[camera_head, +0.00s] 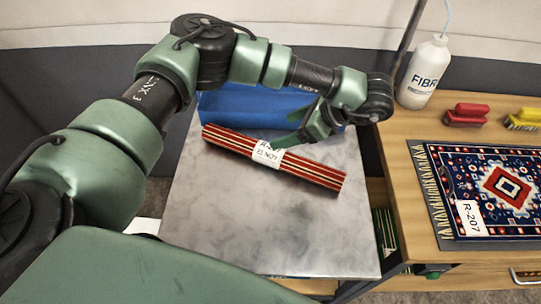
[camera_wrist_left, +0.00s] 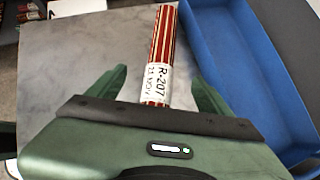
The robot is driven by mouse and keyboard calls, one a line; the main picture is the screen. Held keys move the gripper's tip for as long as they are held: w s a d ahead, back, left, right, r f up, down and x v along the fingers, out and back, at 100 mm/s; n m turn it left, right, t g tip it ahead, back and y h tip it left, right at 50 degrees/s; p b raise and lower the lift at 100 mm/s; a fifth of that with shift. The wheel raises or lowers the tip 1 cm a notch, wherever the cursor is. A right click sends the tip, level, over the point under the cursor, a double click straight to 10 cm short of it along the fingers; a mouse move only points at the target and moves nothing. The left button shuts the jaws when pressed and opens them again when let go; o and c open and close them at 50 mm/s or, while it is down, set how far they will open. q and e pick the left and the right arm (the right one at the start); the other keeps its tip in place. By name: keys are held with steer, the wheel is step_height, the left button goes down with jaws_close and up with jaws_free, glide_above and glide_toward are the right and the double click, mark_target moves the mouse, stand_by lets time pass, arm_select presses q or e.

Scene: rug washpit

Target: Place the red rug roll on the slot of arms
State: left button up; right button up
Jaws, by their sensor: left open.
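The red rug roll (camera_head: 315,171), striped with cream and dark lines, lies across the grey tabletop (camera_head: 250,230) in the head view. A white tag around its middle reads R-207. My left gripper (camera_head: 288,141) is over the roll's far side, close to the tag. In the left wrist view the roll (camera_wrist_left: 165,45) runs between the two spread green fingers of my left gripper (camera_wrist_left: 158,85), with a gap on each side. The near end of the roll is hidden behind the gripper body. My right gripper is not in view. I cannot make out a slot of arms.
A blue tray (camera_head: 255,103) stands behind the roll. On the wooden desk at right are a white bottle (camera_head: 424,75), a red brush (camera_head: 466,114), a yellow brush (camera_head: 524,119) and a patterned rug (camera_head: 495,190) tagged R-207. The front of the grey tabletop is clear.

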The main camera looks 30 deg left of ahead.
arm_select(q)
steer(key=f, duration=0.1)
steer(key=b, duration=0.8)
glide_toward(270, 154)
steer(key=x, duration=0.4)
steer(key=shift+w+d+f, duration=0.1)
steer(key=shift+w+f, duration=0.25)
steer(key=shift+w, duration=0.05)
steer(key=x, duration=0.7)
steer(key=shift+w+f+p, duration=0.25)
steer(key=shift+f+p, duration=0.05)
jaws_close()
